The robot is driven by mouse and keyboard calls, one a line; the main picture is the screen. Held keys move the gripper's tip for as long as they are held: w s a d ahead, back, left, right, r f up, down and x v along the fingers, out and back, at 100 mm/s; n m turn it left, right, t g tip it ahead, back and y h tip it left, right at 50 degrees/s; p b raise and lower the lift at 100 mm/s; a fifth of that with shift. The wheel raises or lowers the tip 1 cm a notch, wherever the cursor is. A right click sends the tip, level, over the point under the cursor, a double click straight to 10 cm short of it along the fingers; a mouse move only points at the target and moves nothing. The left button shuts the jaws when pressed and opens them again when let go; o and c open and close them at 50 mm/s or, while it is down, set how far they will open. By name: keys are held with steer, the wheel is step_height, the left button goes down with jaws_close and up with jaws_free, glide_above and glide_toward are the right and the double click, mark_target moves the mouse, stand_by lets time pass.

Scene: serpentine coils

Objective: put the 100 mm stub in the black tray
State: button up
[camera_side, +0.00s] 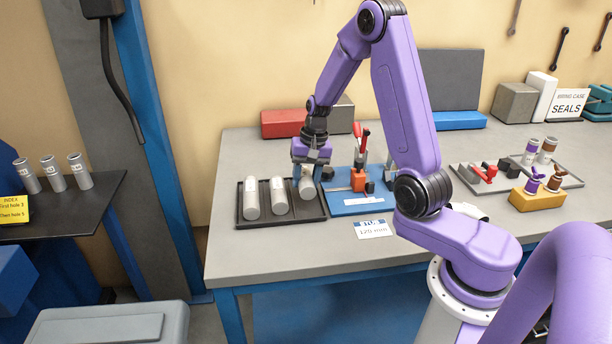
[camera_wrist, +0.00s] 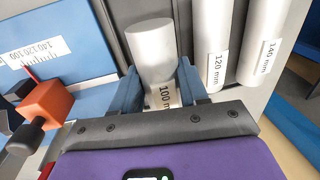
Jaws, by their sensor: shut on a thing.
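The 100 mm stub (camera_side: 307,188) is a pale grey cylinder. It also shows in the wrist view (camera_wrist: 152,50), with its "100 mm" label partly hidden by my gripper. My gripper (camera_side: 308,172) is shut on it, with a blue finger on each side in the wrist view (camera_wrist: 158,80). The black tray (camera_side: 311,213) is on the grey table, and the held stub is at its right part in the side view. I cannot tell whether the stub touches the tray floor.
The 120 mm stub (camera_wrist: 215,40) and 140 mm stub (camera_wrist: 262,40) lie in the tray beside the held one. A blue board (camera_side: 350,207) with an orange and red clamp (camera_side: 359,180) is just right of the tray. A red block (camera_side: 283,123) stands behind.

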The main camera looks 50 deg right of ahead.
steer(key=shift+f, duration=0.65)
steer(key=shift+f, duration=0.8)
steer(key=o, duration=1.3)
steer(key=shift+c, duration=0.2)
steer(key=shift+d, duration=0.1)
